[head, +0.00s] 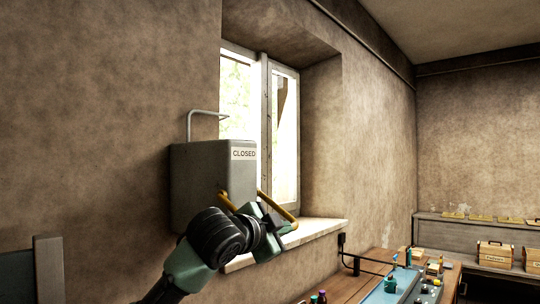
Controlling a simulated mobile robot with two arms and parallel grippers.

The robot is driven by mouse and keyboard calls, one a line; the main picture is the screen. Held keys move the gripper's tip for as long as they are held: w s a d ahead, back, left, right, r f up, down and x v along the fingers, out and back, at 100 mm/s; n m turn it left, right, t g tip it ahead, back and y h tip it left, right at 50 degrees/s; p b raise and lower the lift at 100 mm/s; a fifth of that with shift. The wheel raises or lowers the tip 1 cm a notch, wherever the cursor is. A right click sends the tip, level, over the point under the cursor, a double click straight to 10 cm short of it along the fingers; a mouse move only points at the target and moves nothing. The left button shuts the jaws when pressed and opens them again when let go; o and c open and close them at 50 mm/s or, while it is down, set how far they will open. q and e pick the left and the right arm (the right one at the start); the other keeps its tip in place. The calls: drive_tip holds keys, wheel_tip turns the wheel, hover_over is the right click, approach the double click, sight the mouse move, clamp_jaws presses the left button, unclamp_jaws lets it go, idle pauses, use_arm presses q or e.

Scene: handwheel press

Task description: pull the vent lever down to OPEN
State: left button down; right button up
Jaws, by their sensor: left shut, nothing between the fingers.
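A grey vent box (195,185) is on the wall left of the window, with a label reading CLOSED (243,153) near its top right. A yellow bar (280,208) slants down and right from the box's lower right, and a shorter parallel yellow piece shows at its left. They look like two sides of one lever, but the part between is hidden behind my gripper. My left gripper (272,224) is shut and empty, in front of the box's lower part, close to the yellow bars. I cannot tell whether it touches them. My right gripper is not in view.
A thin grey bent rod (190,125) rises above the box. The window sill (325,228) runs right of my gripper. A workbench (345,288) with a blue-grey panel (405,284) stands lower right. Wooden boxes (495,254) are at the far right.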

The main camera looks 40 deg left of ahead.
use_arm(q)
drive_tip(key=f, duration=0.1)
drive_tip(key=a+f+m+b, duration=0.1)
drive_tip(key=shift+a+f+m, duration=0.1)
drive_tip(key=shift+f+m, duration=0.2)
drive_tip(key=shift+f, duration=0.1)
idle(0.3)
